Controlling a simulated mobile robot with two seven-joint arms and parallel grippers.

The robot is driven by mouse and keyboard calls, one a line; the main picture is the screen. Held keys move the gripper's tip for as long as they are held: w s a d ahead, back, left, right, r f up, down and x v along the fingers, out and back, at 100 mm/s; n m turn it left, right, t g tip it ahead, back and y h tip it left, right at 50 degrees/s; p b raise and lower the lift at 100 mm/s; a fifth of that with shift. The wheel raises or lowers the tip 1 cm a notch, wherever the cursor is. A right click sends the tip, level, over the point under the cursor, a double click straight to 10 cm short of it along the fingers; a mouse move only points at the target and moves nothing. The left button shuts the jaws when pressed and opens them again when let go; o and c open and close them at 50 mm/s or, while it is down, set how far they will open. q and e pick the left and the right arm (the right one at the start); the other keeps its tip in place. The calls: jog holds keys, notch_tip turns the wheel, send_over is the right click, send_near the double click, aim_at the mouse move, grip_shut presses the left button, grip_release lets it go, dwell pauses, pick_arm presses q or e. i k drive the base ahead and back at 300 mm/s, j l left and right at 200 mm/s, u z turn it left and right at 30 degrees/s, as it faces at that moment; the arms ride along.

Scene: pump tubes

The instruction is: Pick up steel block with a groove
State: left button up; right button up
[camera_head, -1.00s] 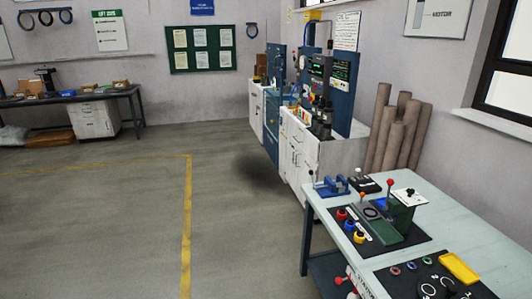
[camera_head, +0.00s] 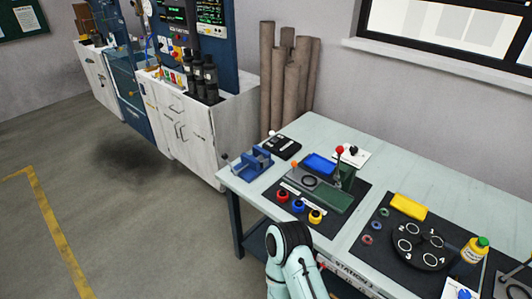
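I cannot clearly make out a steel block with a groove. On the workbench (camera_head: 440,185) a green fixture (camera_head: 325,197) with a grey plate, a dark ring and a red-knobbed lever stands on a black mat. A small blue vise-like device (camera_head: 251,164) sits at the bench's left corner. A black box (camera_head: 283,147) lies beside it. Neither gripper is in view.
Red, blue and yellow round parts (camera_head: 298,206) line the mat's front. Right of it are a round numbered black tray (camera_head: 421,246), a yellow block (camera_head: 408,206) and a yellow bottle (camera_head: 474,252). White cabinets (camera_head: 185,130) and brown tubes (camera_head: 287,80) stand behind; open floor lies left.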

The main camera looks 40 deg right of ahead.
aim_at(264, 163)
jog(key=i+j+z, duration=0.1)
jog(key=i+z, duration=0.25)
jog(key=i+j+z, duration=0.2)
jog(key=z, duration=0.2)
jog(key=i+j+z, duration=0.35)
jog(key=k+l, duration=0.05)
